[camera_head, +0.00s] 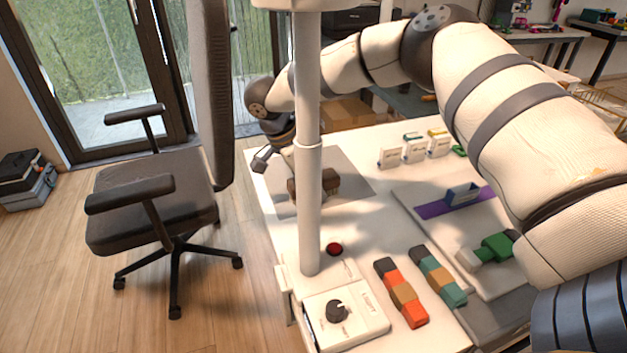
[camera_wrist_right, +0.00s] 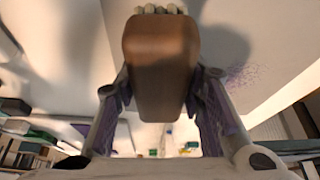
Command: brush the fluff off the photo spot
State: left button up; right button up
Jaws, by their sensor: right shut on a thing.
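The photo spot appears to be the grey mat (camera_head: 351,175) at the far left of the white table in the head view. My right gripper (camera_head: 283,160) is over it, partly hidden behind the column. It is shut on a brown brush (camera_head: 329,186). In the right wrist view the brown brush (camera_wrist_right: 160,70) sits between both fingers, with pale bristles at the top edge. A thin purplish tangle (camera_wrist_right: 236,80), likely the fluff, lies on the pale surface right of the brush. Whether the bristles touch the mat is unclear. My left gripper is out of view.
White boxes (camera_head: 414,150) stand at the table's back. A purple strip with a blue holder (camera_head: 461,194) and a green tool (camera_head: 494,247) lie on the right board. Orange (camera_head: 401,292) and teal (camera_head: 438,275) blocks, a red button (camera_head: 334,249) and a dial box (camera_head: 346,318) are in front.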

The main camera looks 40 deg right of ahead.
notch_tip(320, 180, up, 6)
jog(key=shift+w+p, duration=0.1)
jog(key=shift+p, duration=0.35)
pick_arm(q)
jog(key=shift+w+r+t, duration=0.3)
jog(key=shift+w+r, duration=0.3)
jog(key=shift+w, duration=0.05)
pick_arm(e)
jog(key=shift+r, duration=0.1)
jog(key=shift+r, duration=1.5)
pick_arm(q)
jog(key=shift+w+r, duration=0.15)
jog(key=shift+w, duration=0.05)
pick_arm(e)
jog(key=shift+f, duration=0.1)
